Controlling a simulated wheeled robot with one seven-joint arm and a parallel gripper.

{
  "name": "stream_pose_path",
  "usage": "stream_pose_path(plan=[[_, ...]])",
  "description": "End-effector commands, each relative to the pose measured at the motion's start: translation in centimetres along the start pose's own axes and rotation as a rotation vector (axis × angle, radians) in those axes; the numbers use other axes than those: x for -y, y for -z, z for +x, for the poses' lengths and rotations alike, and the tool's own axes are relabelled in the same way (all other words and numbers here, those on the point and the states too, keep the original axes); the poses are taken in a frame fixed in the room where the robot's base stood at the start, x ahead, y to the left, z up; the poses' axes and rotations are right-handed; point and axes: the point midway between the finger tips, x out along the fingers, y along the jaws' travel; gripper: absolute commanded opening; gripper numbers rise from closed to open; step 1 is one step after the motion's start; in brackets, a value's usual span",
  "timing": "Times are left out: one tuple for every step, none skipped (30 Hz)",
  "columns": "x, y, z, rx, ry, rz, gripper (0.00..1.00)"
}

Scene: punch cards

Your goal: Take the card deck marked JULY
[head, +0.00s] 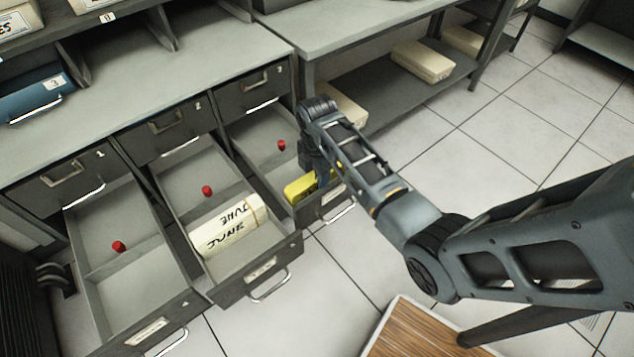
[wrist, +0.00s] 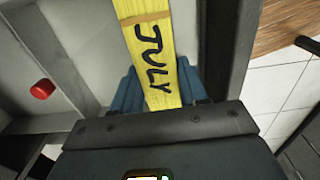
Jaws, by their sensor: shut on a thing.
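The yellow card deck marked JULY (head: 300,189) is in the front part of the open right drawer (head: 322,215). In the wrist view the deck (wrist: 158,62) shows its handwritten JULY, and its lower end is between my fingers. My gripper (wrist: 155,92) is shut on the deck. In the head view my gripper (head: 322,178) reaches down into the drawer and hides part of the deck. I cannot tell whether the deck still touches the drawer floor.
The open middle drawer (head: 284,252) holds a cream deck marked JUNE (head: 228,228). The open left drawer (head: 130,290) holds no deck. Red knobs (head: 119,246) stand in the drawers. A wooden-topped surface (head: 415,335) is at the bottom. Tiled floor lies to the right.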

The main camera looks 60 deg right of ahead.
Motion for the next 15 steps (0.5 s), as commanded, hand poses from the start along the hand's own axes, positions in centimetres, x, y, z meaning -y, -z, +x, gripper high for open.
stream_pose_path(plan=[[0.01, 0.00, 0.00, 0.000, 0.000, 0.000, 0.32], [0.01, 0.00, 0.00, 0.000, 0.000, 0.000, 0.29], [0.01, 0.00, 0.00, 0.000, 0.000, 0.000, 0.25], [0.01, 0.00, 0.00, 0.000, 0.000, 0.000, 0.22], [0.01, 0.00, 0.00, 0.000, 0.000, 0.000, 0.19], [0.01, 0.00, 0.00, 0.000, 0.000, 0.000, 0.15], [0.02, 0.00, 0.00, 0.000, 0.000, 0.000, 0.13], [0.02, 0.00, 0.00, 0.000, 0.001, 0.000, 0.10], [0.02, 0.00, 0.00, 0.000, 0.001, 0.000, 0.06], [0.02, 0.00, 0.00, 0.000, 0.001, 0.000, 0.03], [0.02, 0.00, 0.00, 0.000, 0.001, 0.000, 0.00], [0.02, 0.00, -0.01, 0.000, 0.001, 0.000, 0.00], [0.02, 0.00, -0.01, 0.000, 0.001, 0.000, 0.00], [0.02, 0.00, -0.01, 0.000, 0.001, 0.000, 0.00], [-0.04, -0.02, -0.09, 0.000, -0.001, 0.000, 0.00]])
